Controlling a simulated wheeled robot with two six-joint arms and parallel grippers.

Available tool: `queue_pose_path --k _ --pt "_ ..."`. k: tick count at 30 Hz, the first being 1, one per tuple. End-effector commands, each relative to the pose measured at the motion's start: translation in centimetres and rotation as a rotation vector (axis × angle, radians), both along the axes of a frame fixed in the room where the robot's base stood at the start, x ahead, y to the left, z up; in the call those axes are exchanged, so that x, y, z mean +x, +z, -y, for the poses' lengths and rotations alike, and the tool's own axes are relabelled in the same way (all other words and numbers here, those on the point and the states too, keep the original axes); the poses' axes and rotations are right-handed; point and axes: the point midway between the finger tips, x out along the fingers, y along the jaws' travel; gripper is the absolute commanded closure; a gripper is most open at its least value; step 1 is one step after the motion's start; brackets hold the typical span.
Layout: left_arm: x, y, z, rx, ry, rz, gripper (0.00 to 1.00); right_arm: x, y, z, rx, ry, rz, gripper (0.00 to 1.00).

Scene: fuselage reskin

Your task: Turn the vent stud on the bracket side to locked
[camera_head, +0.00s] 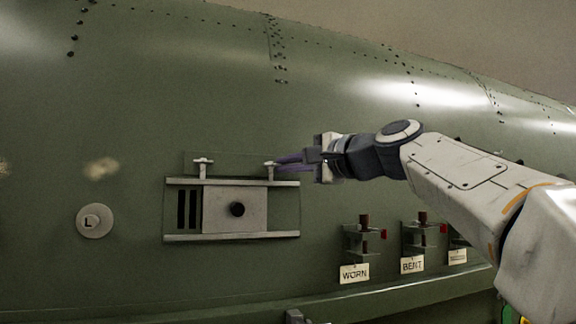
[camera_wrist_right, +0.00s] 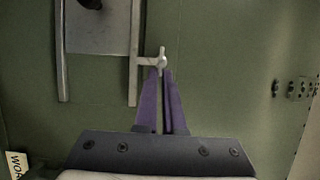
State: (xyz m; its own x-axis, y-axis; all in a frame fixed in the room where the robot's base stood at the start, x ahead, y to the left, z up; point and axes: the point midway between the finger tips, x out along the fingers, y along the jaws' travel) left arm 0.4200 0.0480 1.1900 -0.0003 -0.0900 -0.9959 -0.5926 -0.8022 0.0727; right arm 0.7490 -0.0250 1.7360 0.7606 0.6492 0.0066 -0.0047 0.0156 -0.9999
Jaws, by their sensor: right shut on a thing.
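The vent panel (camera_head: 220,210) is a grey sliding plate with a black knob (camera_head: 237,209), set between two rails on the green fuselage. Two pale T-shaped studs stand at its upper rail. The bracket-side vent stud (camera_head: 269,164) is the right one; it also shows in the right wrist view (camera_wrist_right: 147,61). My right gripper (camera_head: 279,164) reaches in from the right, its purple fingers shut on the right end of this stud's crossbar. The fingertips hide part of that end. The other stud (camera_head: 203,161) stands free on the left. My left gripper is not in view.
Brackets tagged WORN (camera_head: 354,273) and BENT (camera_head: 412,265) hang below right of the panel, with another tagged bracket (camera_head: 458,256) partly behind my arm. A round disc marked L (camera_head: 94,220) is at left. A ledge (camera_head: 200,312) runs along the bottom.

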Motion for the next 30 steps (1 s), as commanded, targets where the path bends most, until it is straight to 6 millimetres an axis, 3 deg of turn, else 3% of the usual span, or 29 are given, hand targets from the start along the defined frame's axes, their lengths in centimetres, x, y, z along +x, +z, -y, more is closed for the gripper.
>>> queue_pose_path --k 1,3,16,30 --pt "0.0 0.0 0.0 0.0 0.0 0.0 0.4 0.0 0.0 0.1 -0.001 -0.002 -0.001 0.9" --pt "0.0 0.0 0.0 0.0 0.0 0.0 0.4 0.0 0.0 0.1 -0.001 -0.002 -0.001 0.64" --pt "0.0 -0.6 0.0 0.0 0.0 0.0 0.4 -0.6 -0.2 0.6 -0.002 -0.002 0.001 0.64" --pt "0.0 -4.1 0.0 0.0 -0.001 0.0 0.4 -6.9 -0.3 6.2 -0.001 -0.006 0.001 0.64"
